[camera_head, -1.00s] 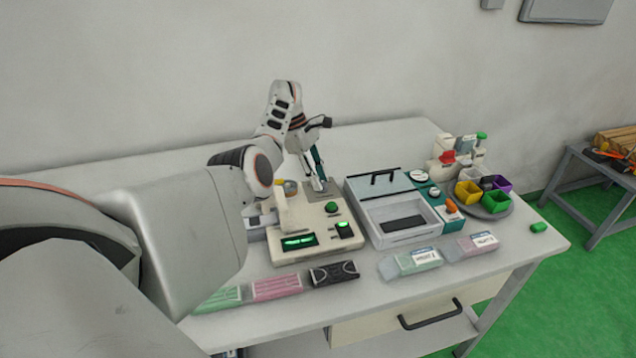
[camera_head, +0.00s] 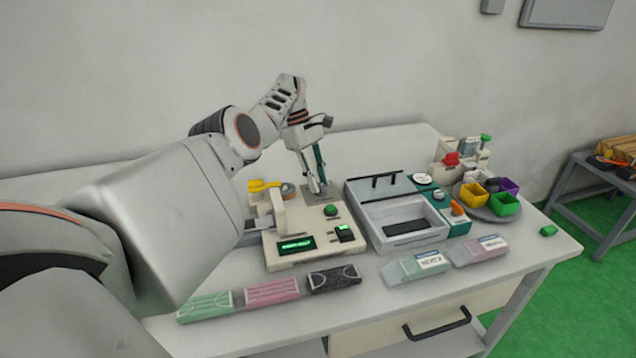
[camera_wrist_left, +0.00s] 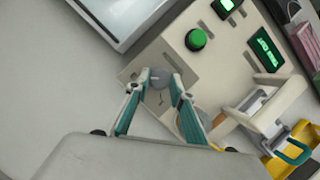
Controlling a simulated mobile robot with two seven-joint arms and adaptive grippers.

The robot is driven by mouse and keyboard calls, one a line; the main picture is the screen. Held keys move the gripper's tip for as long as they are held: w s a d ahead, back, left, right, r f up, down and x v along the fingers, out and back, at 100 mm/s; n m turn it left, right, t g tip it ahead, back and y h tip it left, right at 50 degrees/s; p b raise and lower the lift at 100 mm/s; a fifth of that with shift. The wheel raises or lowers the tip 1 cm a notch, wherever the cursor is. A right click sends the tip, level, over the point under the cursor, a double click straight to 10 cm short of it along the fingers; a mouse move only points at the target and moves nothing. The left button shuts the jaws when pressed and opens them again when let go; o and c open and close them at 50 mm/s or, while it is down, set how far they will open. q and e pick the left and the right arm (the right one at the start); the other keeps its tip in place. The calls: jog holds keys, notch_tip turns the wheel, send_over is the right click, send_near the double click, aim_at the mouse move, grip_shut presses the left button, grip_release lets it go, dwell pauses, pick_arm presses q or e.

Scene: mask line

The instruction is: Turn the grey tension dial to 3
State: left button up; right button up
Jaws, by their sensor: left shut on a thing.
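The grey tension dial (camera_wrist_left: 159,77) is a small round knob on the cream machine in the left wrist view. My left gripper (camera_wrist_left: 158,82) has a fingertip on each side of it and is shut on it. In the head view my left gripper (camera_head: 317,188) points down at the back of the machine (camera_head: 290,260), and the dial is hidden behind the fingers. I cannot read the dial's number or pointer. The machine has a green button (camera_head: 331,210) and a lit green display (camera_head: 296,244). My right gripper is not in view.
A white box with a clear lid (camera_head: 405,228) stands right of the machine. Green, pink and black mask packs (camera_head: 271,291) lie in front. Coloured bins (camera_head: 505,203) stand on a round tray at the right. A yellow part (camera_head: 262,185) stands at the machine's left.

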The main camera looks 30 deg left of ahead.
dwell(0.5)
pick_arm(q)
jog(key=o, duration=1.1)
jog(key=shift+o, duration=0.2)
notch_tip(320, 180, up, 10)
